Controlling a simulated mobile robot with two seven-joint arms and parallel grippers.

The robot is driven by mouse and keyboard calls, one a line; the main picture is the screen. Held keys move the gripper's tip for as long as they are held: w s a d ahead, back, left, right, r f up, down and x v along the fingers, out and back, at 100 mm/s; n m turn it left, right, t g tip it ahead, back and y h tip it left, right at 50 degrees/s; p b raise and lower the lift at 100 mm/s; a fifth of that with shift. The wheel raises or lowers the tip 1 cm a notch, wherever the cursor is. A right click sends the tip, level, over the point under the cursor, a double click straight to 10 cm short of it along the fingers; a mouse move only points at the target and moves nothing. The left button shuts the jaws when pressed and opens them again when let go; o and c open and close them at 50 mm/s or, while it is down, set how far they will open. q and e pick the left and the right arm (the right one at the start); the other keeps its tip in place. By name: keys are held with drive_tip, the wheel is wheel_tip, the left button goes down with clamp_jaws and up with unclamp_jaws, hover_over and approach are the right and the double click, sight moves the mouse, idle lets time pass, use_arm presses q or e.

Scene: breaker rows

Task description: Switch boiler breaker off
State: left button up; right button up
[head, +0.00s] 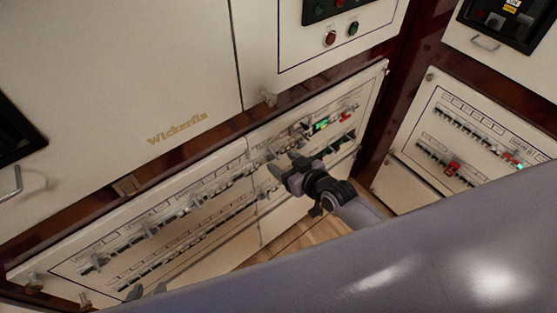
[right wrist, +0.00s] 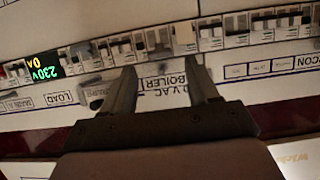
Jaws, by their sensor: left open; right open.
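A row of small breakers (right wrist: 158,42) runs across the top of the right wrist view. A label reading "BOILER" (right wrist: 172,82) sits on the white panel just below it. My right gripper (right wrist: 165,75) is open and empty, its fingers on either side of this label and their tips just short of the breaker row. I cannot tell which lever is the boiler's or its position. In the head view my right gripper (head: 284,172) is in front of the right half of the long lower panel (head: 245,172). My left gripper (head: 146,291) is open and partly hidden at the bottom left.
Another breaker panel (head: 480,135) stands on the right wall. A white cabinet (head: 120,80) is above the long panel. My own arm covers the lower right of the head view.

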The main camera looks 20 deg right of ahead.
sight(273, 157)
drive_tip(key=shift+x, duration=1.5)
